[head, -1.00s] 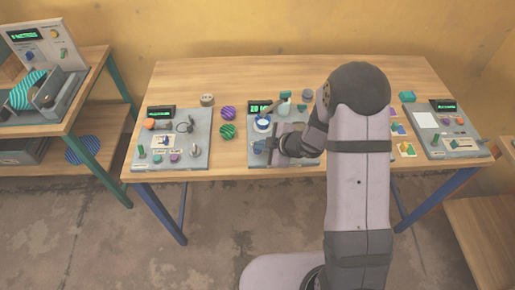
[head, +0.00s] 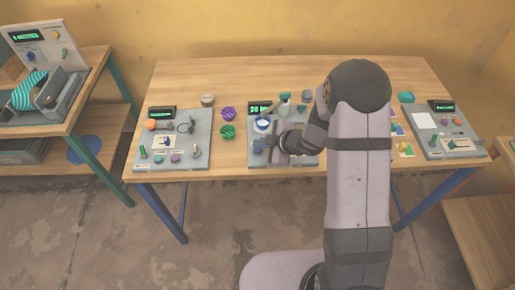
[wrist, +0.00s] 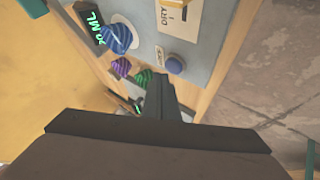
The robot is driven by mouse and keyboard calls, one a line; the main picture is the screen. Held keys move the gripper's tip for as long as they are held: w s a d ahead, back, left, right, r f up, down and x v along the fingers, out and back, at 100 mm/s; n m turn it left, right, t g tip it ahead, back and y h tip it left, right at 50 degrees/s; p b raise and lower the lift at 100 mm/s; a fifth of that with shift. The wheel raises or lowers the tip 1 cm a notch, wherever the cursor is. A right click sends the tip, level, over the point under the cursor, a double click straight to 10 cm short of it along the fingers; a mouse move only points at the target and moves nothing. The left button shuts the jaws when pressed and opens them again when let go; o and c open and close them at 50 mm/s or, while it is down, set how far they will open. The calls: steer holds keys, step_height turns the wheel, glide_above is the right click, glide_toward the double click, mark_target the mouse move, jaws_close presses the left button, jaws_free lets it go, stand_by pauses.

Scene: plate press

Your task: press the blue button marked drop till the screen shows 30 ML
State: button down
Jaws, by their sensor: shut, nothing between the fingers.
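The middle machine (head: 254,160) is a grey-blue panel. Its screen (head: 259,107) reads 20 and the start of ML in the head view; in the wrist view the screen (wrist: 95,22) shows ML, with the digits at a steep angle. My gripper (head: 272,145) covers part of the panel.
A white label reading DRY 1 (wrist: 179,20) is on the panel. A purple striped ball (head: 228,113) and a green one (head: 227,131) lie left of the machine. Another panel stands at the left (head: 170,160) and one at the right (head: 430,147).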

mark_target(260, 151)
steer(key=shift+r+p, duration=2.3)
steer(key=shift+r, duration=0.25)
stand_by(0.7)
step_height(260, 151, up, 4)
steer(key=p, duration=0.2)
steer(key=shift+f+p, duration=0.15)
steer(key=shift+p, duration=0.15)
steer(key=shift+f, duration=0.1)
step_height(260, 151, down, 9)
steer(key=b, duration=0.8)
steer(key=shift+r, duration=0.2)
steer(key=shift+f, duration=0.15)
stand_by(1.6)
steer(key=shift+f+b, duration=0.3)
steer(key=shift+b, duration=0.15)
stand_by(0.3)
